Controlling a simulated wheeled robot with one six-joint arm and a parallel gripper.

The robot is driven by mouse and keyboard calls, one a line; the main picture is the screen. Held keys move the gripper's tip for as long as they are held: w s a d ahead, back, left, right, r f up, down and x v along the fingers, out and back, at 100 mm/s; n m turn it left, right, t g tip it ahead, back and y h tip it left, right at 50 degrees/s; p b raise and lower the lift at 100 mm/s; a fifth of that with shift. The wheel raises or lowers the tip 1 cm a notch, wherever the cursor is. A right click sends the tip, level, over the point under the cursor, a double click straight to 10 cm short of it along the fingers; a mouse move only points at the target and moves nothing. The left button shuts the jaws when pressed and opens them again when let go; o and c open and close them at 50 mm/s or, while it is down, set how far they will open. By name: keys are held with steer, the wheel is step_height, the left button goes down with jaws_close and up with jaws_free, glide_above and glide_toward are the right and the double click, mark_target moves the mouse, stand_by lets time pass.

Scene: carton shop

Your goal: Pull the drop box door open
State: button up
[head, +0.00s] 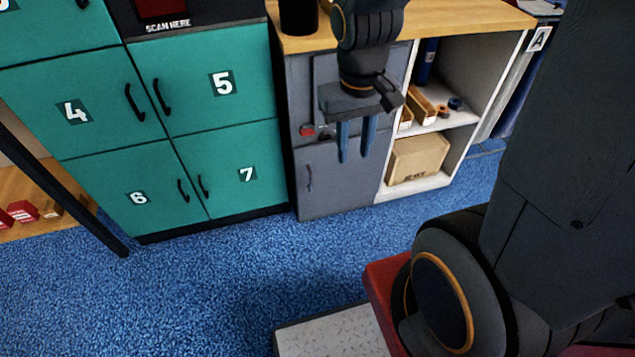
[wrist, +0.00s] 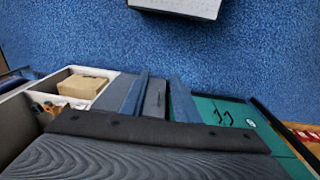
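A grey cabinet (head: 300,95) stands between the teal lockers and an open white shelf, under a wooden top. Its lower grey door (head: 335,185) is shut and has a dark upright handle (head: 309,178) near its left edge. No drop box lettering is readable, so I cannot tell for certain which grey door is meant. My gripper (head: 356,150) hangs in front of the cabinet, fingers pointing down, to the right of and above that handle. Its two blue fingers are apart with nothing held; they also show in the wrist view (wrist: 158,97). My arm hides part of the upper cabinet front.
Teal lockers (head: 221,120) with dark handles stand at left. The white shelf (head: 455,135) at right holds a cardboard box (head: 417,158) and small items. A dark cylinder (head: 298,16) stands on the wooden top (head: 460,18). Blue carpet (head: 220,285) in front is clear.

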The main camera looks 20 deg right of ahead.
steer(key=w+d+f+n+t+b, duration=0.1)
steer(key=w+d+f+t+b, duration=0.1)
steer(key=w+f+b, duration=1.4)
steer(key=n+t+y+b, duration=0.1)
steer(key=t+y+b, duration=0.1)
steer(key=b, duration=0.7)
glide_toward(310, 190)
steer(key=w+f+b, duration=0.3)
steer(key=w+a+f+b, duration=0.1)
steer(key=f+b, duration=0.1)
steer(key=shift+w+f, duration=0.15)
steer(key=shift+w, duration=0.1)
jaws_close()
